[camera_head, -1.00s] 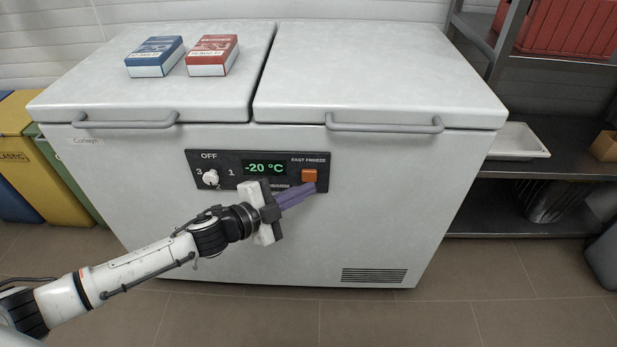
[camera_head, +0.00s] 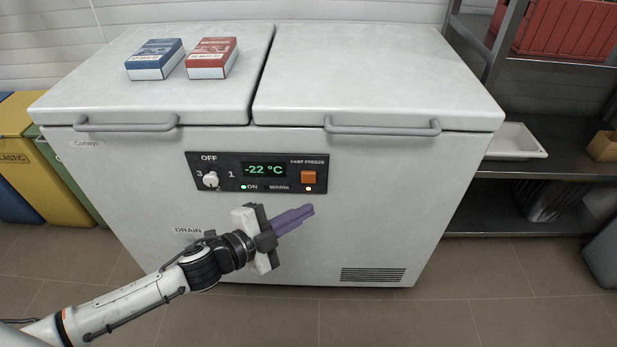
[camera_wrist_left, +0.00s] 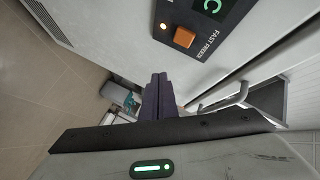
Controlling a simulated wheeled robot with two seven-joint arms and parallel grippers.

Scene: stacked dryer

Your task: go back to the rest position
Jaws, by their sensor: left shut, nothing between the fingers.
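My left gripper (camera_head: 306,211) has purple fingers that are shut with nothing between them. It is in front of the white chest freezer (camera_head: 370,230), below the control panel and apart from it in the head view. The black panel (camera_head: 222,162) has a white knob (camera_head: 210,179), a green display (camera_head: 265,170) reading -22 °C and an orange fast-freeze button (camera_head: 308,177). A green light shows by ON, and a light is lit under the button. In the left wrist view the fingers (camera_wrist_left: 157,80) are together, with the orange button (camera_wrist_left: 185,37) beyond them. My right gripper is not in view.
A blue box (camera_head: 155,58) and a red box (camera_head: 212,57) lie on the left lid. Two grey handles (camera_head: 383,128) stick out from the lids. Bins (camera_head: 50,160) stand at the left, and a metal shelf (camera_head: 535,190) at the right. The floor in front is clear.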

